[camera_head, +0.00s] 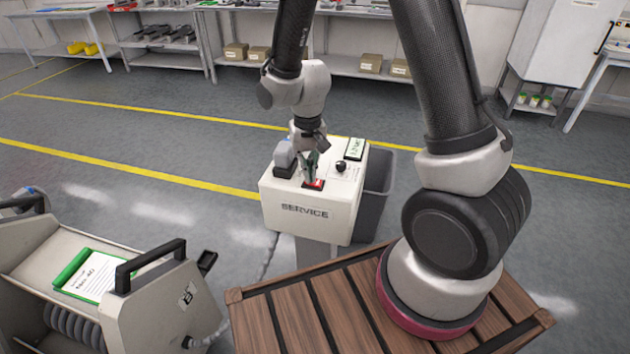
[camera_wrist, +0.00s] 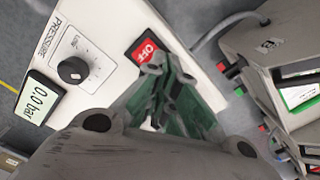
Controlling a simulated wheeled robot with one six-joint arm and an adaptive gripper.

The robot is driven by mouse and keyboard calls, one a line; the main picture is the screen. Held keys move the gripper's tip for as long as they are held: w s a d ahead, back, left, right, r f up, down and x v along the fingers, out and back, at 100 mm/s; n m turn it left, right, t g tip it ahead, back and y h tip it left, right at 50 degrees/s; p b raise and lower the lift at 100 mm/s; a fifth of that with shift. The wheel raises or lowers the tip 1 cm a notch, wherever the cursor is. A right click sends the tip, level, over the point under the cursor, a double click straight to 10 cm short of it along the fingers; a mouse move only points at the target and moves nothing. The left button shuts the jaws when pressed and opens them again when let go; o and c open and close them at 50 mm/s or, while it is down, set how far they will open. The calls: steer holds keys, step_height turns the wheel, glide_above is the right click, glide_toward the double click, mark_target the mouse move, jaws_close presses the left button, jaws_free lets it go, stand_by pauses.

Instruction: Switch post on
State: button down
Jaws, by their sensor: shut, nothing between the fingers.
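The service post (camera_head: 325,228) is a pale box marked SERVICE, standing beyond the wooden deck. Its top carries a red switch (camera_head: 314,184), which reads OFF in the wrist view (camera_wrist: 141,47). A black knob (camera_head: 341,166) under the word PRESSURE also shows in the wrist view (camera_wrist: 74,70). A small display (camera_wrist: 38,104) reads 0.0 bar. My gripper (camera_head: 311,177) points down at the switch, shut and empty. In the wrist view its green-padded fingertips (camera_wrist: 154,68) overlap the switch's lower edge. I cannot tell whether they touch it.
A grey block (camera_head: 284,160) sits on the post's top, left of my gripper. A grey bin (camera_head: 377,195) stands behind the post at right. A trolley marked B (camera_head: 165,295) with black handles stands at lower left. The floor behind the post is clear up to the shelves.

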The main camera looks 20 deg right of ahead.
steer(key=shift+f, duration=0.55)
steer(key=shift+r, duration=3.55)
steer(key=shift+s+d+n, duration=0.15)
steer(key=shift+s+n, duration=0.2)
steer(key=shift+n, duration=0.05)
steer(key=s+d+r+t, duration=0.2)
steer(key=s+d+r, duration=0.5)
steer(key=s+r, duration=0.2)
steer(key=s+d+r+t, duration=0.2)
steer(key=s+d+r, duration=0.5)
steer(key=r, duration=0.5)
steer(key=shift+s+d, duration=0.3)
steer(key=shift+s, duration=0.85)
